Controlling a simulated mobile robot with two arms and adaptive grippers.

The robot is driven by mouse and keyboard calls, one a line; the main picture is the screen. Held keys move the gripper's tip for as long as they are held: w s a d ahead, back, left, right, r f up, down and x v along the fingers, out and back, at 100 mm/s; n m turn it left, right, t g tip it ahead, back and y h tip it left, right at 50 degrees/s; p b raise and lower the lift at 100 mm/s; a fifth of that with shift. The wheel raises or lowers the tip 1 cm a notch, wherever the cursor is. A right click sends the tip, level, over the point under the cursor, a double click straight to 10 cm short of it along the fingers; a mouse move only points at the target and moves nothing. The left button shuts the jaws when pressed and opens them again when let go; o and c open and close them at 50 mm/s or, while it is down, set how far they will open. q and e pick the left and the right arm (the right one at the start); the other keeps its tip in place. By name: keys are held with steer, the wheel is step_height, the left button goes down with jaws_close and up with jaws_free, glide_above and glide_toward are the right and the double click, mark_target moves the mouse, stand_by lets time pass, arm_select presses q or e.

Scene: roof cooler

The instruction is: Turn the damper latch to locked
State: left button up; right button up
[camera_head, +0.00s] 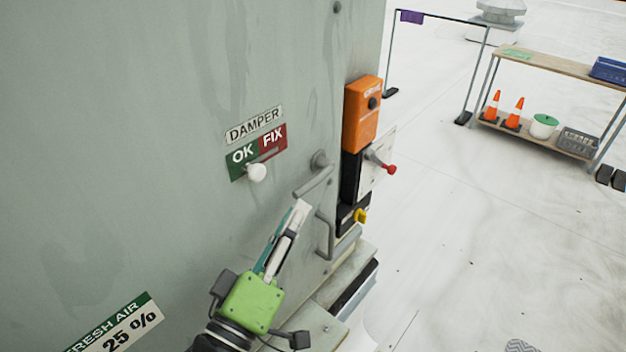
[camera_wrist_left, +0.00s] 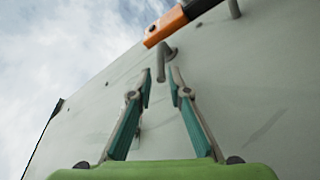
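A grey bar handle (camera_head: 314,182) with a round base sits on the pale green panel, below and right of the DAMPER label (camera_head: 254,124). Its bar slants down to the left. I take it for the damper latch; no locked marking is readable on it. My left gripper (camera_head: 299,206) reaches up from below, its tips just under the bar's lower end. In the left wrist view, the fingers (camera_wrist_left: 160,73) are apart and empty, with the handle (camera_wrist_left: 161,62) just beyond and between the tips. Contact cannot be told. My right gripper is not in view.
A U-shaped grab handle (camera_head: 329,237) is right of my fingers. An orange box (camera_head: 362,113) and a red-tipped switch (camera_head: 381,162) are right. A shelf (camera_head: 550,65) stands farther off.

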mark_target(313, 180)
arm_select(q)
steer(key=p+x, duration=0.2)
steer(key=x, duration=0.4)
steer(key=shift+w+d+r+p, duration=0.1)
steer(key=shift+w+r+p, duration=0.1)
steer(key=shift+p, duration=0.1)
steer(key=shift+w+d, duration=0.15)
steer(key=shift+w, duration=0.6)
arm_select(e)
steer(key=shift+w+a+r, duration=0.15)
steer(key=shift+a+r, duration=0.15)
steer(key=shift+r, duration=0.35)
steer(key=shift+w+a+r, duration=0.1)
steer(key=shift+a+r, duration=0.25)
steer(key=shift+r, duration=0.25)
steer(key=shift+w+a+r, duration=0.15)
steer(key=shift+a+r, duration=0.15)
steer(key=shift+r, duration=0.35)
arm_select(q)
steer(key=shift+c, duration=0.4)
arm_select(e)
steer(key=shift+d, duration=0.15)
